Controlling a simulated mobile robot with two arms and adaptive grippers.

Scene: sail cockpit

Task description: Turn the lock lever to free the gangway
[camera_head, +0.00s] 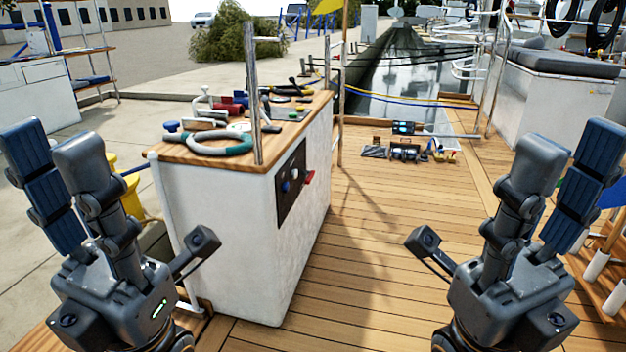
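I cannot pick out the lock lever or the gangway with certainty. A black panel (291,184) on the side of the white console (236,235) carries a red handle (310,177) and small blue and white knobs. Several tools with handles lie on the console's wooden top, too small to tell apart fully. My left gripper (138,192) is open and empty at the left, in front of the console's left side. My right gripper (492,195) is open and empty at the right, above the wooden deck. Neither gripper touches anything.
A teal ring (219,144) lies on the console top, beside an upright metal post (251,85). Small gear (405,151) sits farther along the deck. Blue and yellow ropes cross before the water. The middle deck (365,235) is clear. A white cushioned bench (555,95) stands right.

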